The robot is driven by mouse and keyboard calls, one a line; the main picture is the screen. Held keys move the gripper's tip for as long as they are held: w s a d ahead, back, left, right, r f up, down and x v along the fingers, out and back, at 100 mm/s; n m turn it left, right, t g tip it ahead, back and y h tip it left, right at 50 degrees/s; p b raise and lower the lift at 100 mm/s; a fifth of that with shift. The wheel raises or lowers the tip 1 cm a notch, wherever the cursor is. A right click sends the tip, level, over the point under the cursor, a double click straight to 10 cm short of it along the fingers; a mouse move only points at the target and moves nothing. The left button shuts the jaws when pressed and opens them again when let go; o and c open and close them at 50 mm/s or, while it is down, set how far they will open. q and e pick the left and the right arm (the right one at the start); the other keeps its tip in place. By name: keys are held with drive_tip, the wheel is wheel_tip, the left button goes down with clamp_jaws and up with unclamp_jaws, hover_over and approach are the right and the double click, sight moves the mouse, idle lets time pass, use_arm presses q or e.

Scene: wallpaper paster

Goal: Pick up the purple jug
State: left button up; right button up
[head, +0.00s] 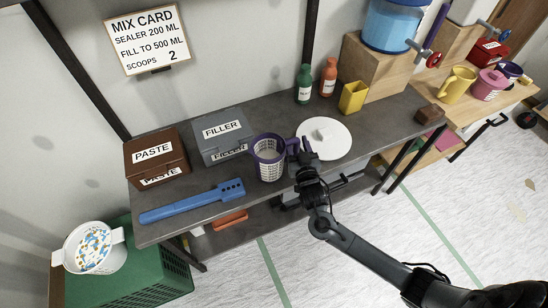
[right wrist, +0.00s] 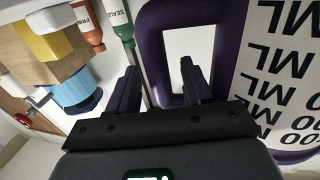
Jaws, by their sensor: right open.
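The purple jug (head: 268,160), with a purple rim and handle and a pale body marked with dark lettering, stands on the grey bench. Its purple handle (right wrist: 153,50) and lettered side (right wrist: 285,70) fill the right part of the right wrist view. My right gripper (head: 301,150) is at the handle side of the jug. In the right wrist view its fingers (right wrist: 158,88) are apart, with the handle's outer bar seen between them; one finger overlaps the handle's opening. Contact cannot be told. My left gripper is not in view.
A white round lid (head: 340,145) lies just right of the gripper. A FILLER box (head: 222,133), PASTE box (head: 155,153) and blue paddle (head: 190,202) are to the left. Green (head: 304,85) and orange bottles (head: 328,78) and a yellow cup (head: 353,97) stand behind. More jugs (head: 457,85) stand far right.

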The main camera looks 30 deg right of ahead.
clamp_jaws()
drive_tip(key=shift+r, duration=0.25)
idle(0.4)
